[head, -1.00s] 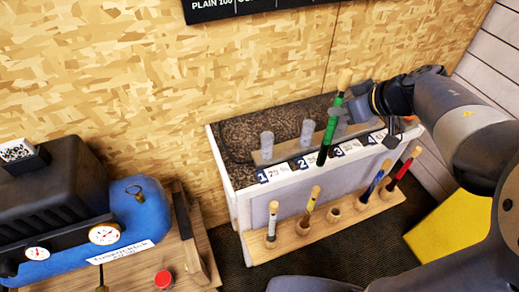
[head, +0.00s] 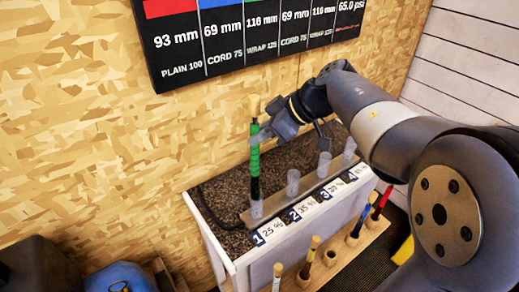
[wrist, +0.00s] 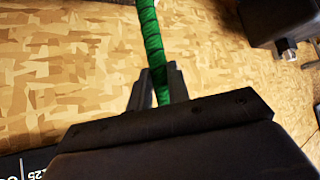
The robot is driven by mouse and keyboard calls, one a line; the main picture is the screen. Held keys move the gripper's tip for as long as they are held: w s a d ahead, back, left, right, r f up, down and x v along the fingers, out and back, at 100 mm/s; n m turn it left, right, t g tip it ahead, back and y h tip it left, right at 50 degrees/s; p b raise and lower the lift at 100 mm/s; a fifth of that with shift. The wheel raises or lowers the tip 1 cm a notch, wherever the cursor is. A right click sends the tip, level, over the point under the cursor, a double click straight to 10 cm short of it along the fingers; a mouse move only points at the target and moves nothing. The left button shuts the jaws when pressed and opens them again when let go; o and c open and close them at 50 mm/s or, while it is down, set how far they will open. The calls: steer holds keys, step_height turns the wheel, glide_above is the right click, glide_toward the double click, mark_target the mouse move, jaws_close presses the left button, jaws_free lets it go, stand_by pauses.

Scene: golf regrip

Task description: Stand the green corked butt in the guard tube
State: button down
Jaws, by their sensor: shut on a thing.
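The green corked butt (head: 254,160) stands about upright in the head view, with a pale cork at its top and a dark lower part. My gripper (head: 262,136) is shut on its upper green part. The butt's lower end is at the mouth of the clear guard tube (head: 257,210) by label 1; I cannot tell how far inside it is. In the wrist view the green butt (wrist: 152,38) runs between my gripper's fingers (wrist: 160,88); its lower end is out of view there.
More clear tubes (head: 293,182) stand in the wooden strip (head: 275,205) to the right, on the speckled bench top (head: 222,197). A lower wooden rack holds white, yellow, blue (head: 358,228) and red (head: 379,206) butts, with one empty hole (head: 330,257). A wall board hangs behind.

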mark_target(255, 156)
step_height(255, 156, down, 3)
steer(key=shift+f, duration=0.3)
steer(key=shift+f+p, duration=0.35)
steer(key=shift+f, duration=0.1)
steer(key=c, duration=1.3)
jaws_free()
steer(key=shift+c, duration=0.2)
